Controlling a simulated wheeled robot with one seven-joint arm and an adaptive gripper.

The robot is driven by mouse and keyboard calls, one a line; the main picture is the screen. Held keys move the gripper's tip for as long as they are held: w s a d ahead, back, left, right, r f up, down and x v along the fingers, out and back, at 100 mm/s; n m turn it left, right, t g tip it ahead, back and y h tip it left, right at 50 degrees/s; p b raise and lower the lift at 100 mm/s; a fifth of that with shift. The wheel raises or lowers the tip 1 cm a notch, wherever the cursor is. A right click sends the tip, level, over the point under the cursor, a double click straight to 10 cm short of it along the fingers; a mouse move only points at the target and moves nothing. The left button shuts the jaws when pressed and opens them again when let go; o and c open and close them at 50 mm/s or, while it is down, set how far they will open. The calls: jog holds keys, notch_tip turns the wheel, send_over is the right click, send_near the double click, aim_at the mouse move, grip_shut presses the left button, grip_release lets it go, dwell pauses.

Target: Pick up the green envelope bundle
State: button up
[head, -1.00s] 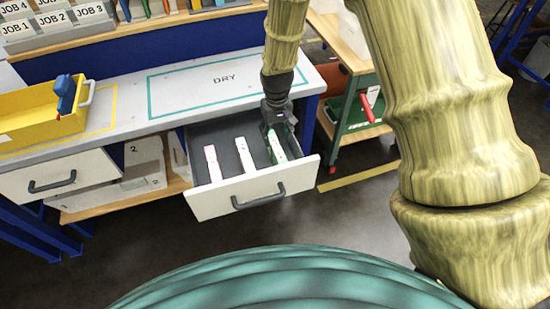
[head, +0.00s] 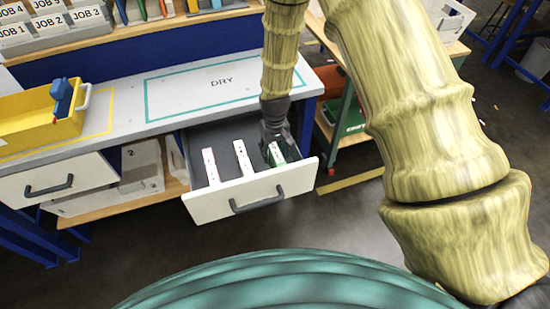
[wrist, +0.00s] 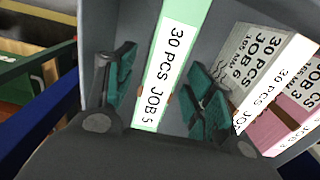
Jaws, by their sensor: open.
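In the head view my gripper (head: 275,140) reaches down into the drawer from above. I cannot tell how deep the fingertips reach beside the bundle.
A white bundle (head: 243,158) and a pink bundle (head: 211,166) stand left of the green one in the drawer (head: 225,205). The drawer's right wall is close to my gripper. A yellow tray (head: 40,125) stands on the bench (head: 130,98); the DRY area is bare.

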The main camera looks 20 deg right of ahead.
jog(key=shift+f, duration=2)
grip_shut()
